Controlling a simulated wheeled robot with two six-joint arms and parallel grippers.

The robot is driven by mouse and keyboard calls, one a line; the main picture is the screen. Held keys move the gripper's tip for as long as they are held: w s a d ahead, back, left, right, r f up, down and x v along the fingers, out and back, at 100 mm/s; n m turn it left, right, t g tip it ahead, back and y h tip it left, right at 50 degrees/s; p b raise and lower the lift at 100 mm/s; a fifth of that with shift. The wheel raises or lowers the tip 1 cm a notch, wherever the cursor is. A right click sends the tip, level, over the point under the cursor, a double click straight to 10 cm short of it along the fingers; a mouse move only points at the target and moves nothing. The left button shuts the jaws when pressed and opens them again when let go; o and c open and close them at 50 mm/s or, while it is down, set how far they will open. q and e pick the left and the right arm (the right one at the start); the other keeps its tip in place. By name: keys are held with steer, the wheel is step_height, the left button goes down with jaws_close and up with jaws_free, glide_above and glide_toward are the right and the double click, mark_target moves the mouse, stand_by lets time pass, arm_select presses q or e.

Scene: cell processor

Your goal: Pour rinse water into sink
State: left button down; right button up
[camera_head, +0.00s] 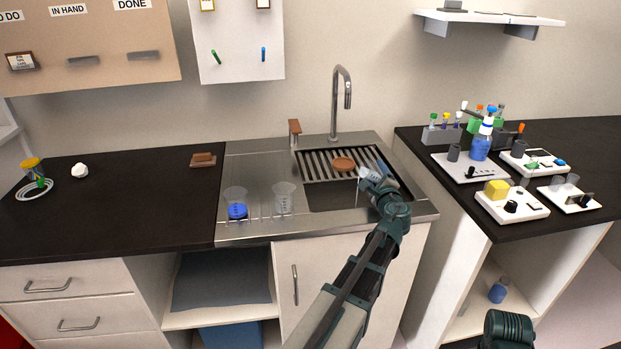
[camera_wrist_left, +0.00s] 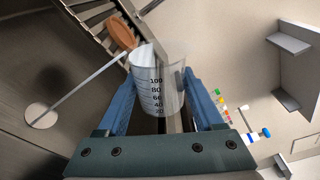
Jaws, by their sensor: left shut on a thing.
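My left gripper (camera_head: 377,181) is over the right part of the sink (camera_head: 330,197). In the left wrist view its two blue fingers (camera_wrist_left: 160,100) are shut on a clear graduated beaker (camera_wrist_left: 155,82). The beaker is tipped, with its mouth toward the sink. A thin pale stream (camera_wrist_left: 82,83) runs from its lip to a round pale patch (camera_wrist_left: 40,116) on the sink floor. In the head view the stream shows as a fine line, and the gripper partly hides the beaker.
A brown round object (camera_head: 344,164) lies on the slatted rack (camera_head: 325,158). A beaker with blue liquid (camera_head: 237,210) and a clear beaker (camera_head: 284,198) stand left of the basin. A tall faucet (camera_head: 337,100) rises behind. Lab devices (camera_head: 510,203) fill the right counter.

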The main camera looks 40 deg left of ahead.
arm_select(q)
steer(key=shift+n, duration=0.4)
steer(key=shift+f, duration=0.1)
steer(key=shift+s+n+b, duration=0.1)
steer(key=shift+n+b, duration=0.2)
steer(key=shift+n, duration=0.3)
steer(key=shift+f, duration=0.1)
steer(key=shift+a+f+n+b, duration=0.1)
steer(key=shift+n+b, duration=0.2)
steer(key=shift+n, duration=0.2)
steer(key=shift+s+f+n+t+b, duration=0.1)
steer(key=shift+n+t+b, duration=0.2)
steer(key=shift+n, duration=0.1)
